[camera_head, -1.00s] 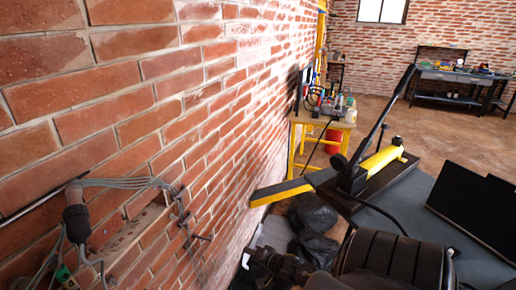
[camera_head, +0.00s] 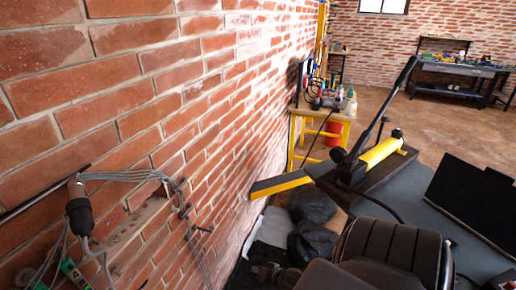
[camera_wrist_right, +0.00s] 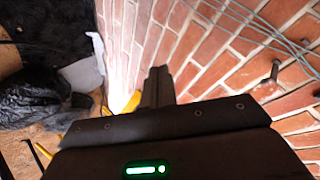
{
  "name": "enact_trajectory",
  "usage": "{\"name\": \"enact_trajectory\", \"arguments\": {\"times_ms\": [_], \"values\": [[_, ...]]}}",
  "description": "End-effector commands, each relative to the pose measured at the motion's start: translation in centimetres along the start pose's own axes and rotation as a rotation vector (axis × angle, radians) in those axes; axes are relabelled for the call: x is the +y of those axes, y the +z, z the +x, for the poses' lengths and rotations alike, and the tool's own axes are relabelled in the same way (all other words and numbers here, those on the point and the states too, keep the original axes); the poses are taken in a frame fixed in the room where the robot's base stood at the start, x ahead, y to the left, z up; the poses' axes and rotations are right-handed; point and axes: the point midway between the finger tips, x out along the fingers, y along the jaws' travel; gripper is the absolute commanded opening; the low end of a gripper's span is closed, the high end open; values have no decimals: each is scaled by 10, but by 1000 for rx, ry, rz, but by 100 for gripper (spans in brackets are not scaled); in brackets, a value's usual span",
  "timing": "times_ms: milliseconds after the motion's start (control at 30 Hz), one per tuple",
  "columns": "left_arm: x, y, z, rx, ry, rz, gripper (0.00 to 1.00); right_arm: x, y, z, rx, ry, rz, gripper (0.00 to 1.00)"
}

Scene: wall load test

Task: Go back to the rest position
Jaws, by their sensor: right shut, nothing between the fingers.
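My right gripper (camera_head: 262,272) is low at the bottom of the head view, dark and partly hidden by my own arm. In the right wrist view its dark fingers (camera_wrist_right: 157,85) are together with nothing between them, in front of the brick wall (camera_wrist_right: 205,45). The wall also fills the left of the head view (camera_head: 140,90). My left gripper does not show in the head view.
A hydraulic pump with a yellow cylinder (camera_head: 380,151) stands at right. A yellow-black bar (camera_head: 280,185) lies near the wall. Black bags (camera_head: 312,242) are on the floor. A black tool (camera_head: 80,215) with grey cables hangs at left. A yellow table (camera_head: 341,118) stands farther back.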

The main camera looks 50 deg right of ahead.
Motion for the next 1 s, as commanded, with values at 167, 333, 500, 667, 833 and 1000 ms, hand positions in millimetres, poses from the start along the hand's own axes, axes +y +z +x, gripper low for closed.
{"name": "enact_trajectory", "arguments": {"times_ms": [167,333,500,667,833,1000], "values": [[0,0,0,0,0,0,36,0,0,0,0,0,1,0],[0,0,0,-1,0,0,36,0,0,0,0,-1,1,0],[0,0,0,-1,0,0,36,0,0,0,0,-1,-11,0],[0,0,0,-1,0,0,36,12,3,-1,-14,38,-203,0],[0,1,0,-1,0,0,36,92,84,-21,-223,214,-620,0],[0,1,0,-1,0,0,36,155,197,-72,-531,291,-920,0]]}}
